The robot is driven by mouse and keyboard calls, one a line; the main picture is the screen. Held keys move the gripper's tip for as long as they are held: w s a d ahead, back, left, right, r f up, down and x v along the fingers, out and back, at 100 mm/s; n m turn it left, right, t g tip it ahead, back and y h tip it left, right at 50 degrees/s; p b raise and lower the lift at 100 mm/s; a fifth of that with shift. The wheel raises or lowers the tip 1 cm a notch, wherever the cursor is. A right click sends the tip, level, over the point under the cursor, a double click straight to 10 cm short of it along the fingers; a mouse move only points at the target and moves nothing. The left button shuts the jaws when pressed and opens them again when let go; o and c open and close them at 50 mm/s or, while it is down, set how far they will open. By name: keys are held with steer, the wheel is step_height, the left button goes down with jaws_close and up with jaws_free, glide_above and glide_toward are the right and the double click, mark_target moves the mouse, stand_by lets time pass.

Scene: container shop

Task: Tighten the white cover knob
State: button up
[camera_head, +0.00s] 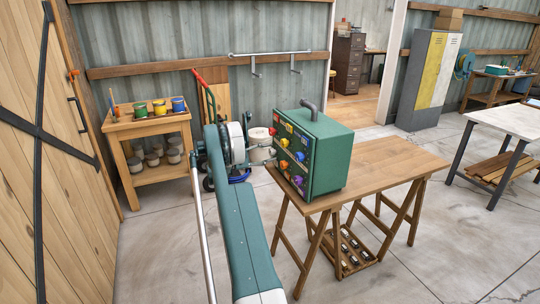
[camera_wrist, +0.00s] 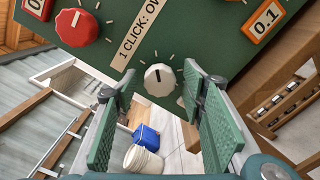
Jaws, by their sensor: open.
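The white knob (camera_wrist: 159,79) is on the green panel in the wrist view, with a dark pointer line across its face. My gripper (camera_wrist: 160,88) is open, with one green ribbed finger to the left of the knob and one to the right. Clear gaps show on both sides, and I see no contact. The knob's depth between the fingers is hard to tell. In the head view the green box (camera_head: 334,160) stands on the wooden table, its knobbed face turned to the left; I cannot pick out the white knob there.
A red knob (camera_wrist: 76,27) and an orange-framed "0.1" label (camera_wrist: 267,18) share the panel. The wooden trestle table (camera_head: 395,165) carries the box. A small wooden stand (camera_head: 150,127) with paint tins is at the left. Open floor lies right of the table.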

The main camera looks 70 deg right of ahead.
steer(key=shift+s+d, duration=0.35)
steer(key=c, duration=0.9)
steer(key=shift+m, duration=0.4)
steer(key=m, duration=0.8)
